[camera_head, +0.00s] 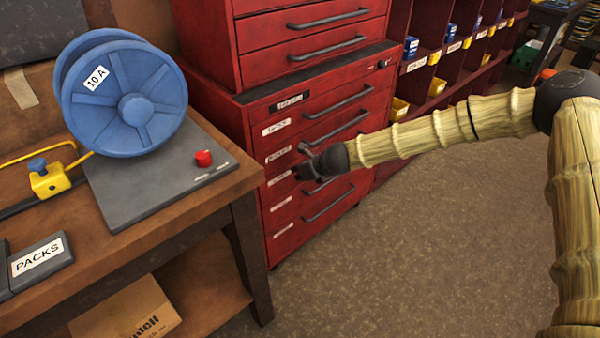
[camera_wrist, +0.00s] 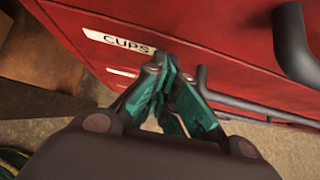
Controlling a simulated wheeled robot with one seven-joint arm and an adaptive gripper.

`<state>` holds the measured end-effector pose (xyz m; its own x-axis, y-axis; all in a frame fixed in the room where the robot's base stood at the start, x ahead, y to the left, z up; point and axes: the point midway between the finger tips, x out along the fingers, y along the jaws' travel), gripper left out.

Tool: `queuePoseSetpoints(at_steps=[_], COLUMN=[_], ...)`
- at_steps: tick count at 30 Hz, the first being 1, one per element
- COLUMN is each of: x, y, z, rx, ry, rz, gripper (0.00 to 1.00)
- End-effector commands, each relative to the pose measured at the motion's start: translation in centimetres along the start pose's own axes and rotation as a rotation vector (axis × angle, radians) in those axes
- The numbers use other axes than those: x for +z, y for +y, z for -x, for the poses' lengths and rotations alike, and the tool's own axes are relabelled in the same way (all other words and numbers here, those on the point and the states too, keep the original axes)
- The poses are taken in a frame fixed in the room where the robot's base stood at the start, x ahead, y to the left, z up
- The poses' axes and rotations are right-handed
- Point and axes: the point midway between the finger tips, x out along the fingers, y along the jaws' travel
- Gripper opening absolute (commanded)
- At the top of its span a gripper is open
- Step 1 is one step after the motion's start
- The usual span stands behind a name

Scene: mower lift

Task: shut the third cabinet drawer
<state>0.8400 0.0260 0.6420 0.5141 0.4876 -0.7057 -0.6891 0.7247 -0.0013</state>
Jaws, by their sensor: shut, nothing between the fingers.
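The red cabinet (camera_head: 262,135) stands behind the workbench, with a stack of labelled drawers and dark bar handles. The third drawer's label (camera_head: 280,153) is visible at its left end; my gripper and arm hide part of its front. I cannot tell how far it stands out, if at all. My gripper (camera_head: 306,170) is at the cabinet front, around the third and fourth drawers. In the wrist view, my gripper (camera_wrist: 163,85) is shut and empty, its green-padded fingers together close to a label reading CUPS (camera_wrist: 118,42). Contact with the front is unclear.
The workbench (camera_head: 215,190) at left carries a blue cable reel (camera_head: 130,95) and a grey board with a red button (camera_head: 204,158). Red shelving with bins (camera_head: 437,86) stands at the back right. The floor (camera_head: 430,240) in front of the cabinet is clear.

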Motion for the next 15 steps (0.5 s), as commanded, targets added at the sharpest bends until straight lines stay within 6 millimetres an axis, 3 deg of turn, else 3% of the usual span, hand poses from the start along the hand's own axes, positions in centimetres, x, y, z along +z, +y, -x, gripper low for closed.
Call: queuePoseSetpoints(at_steps=[4,15], x=[-1.4,-1.6], y=[0.2,-0.3], z=[1.2,8.5], rx=[0.008,0.002], ry=[0.003,0.003], rz=[0.003,-0.003], gripper=[0.00,0.00])
